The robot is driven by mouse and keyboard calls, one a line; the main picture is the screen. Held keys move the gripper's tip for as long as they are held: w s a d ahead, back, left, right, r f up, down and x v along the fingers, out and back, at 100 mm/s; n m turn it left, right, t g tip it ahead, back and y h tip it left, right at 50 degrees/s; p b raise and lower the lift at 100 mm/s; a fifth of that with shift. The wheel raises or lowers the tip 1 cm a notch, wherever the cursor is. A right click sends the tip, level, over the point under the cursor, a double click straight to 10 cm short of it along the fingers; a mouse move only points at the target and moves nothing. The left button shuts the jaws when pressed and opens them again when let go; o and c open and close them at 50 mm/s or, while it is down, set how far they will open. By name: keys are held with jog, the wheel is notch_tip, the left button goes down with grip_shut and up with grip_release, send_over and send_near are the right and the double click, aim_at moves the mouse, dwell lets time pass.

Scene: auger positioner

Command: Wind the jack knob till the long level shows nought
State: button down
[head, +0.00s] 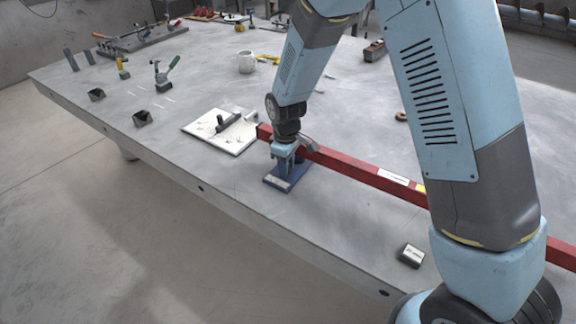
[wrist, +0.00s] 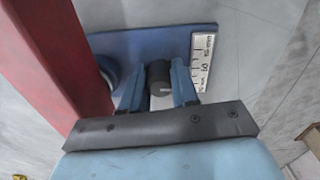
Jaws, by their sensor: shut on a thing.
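The long red level (head: 365,172) is a red beam crossing the table, with a pale label and a yellow patch; my arm covers part of it. Its reading cannot be made out. In the wrist view the red level (wrist: 60,60) fills the left side. The jack has a blue base plate (head: 278,183) under the level's near-left end. The dark round jack knob (wrist: 159,72) stands between my gripper's blue fingers. My gripper (head: 284,153) points down beside the level and is shut on the knob; it also shows in the wrist view (wrist: 158,82).
A printed scale plate (wrist: 204,62) lies along the blue base's right edge. A white board (head: 222,131) with dark tools lies left of the jack. A small dark block (head: 411,256) sits near the front edge. A white mug (head: 246,62) and several tools stand farther back.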

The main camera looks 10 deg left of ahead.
jog(key=m, duration=0.4)
jog(key=shift+a+m, duration=0.3)
jog(key=m, duration=1)
jog(key=shift+m, duration=0.4)
jog(key=shift+w+d+m, duration=0.1)
jog(key=shift+d+m, duration=0.05)
jog(key=shift+m, duration=1.95)
jog(key=c, duration=1.1)
grip_release()
jog(key=shift+d, duration=0.1)
jog(key=shift+r, duration=0.1)
notch_tip(320, 180, up, 14)
jog(key=shift+f, duration=0.2)
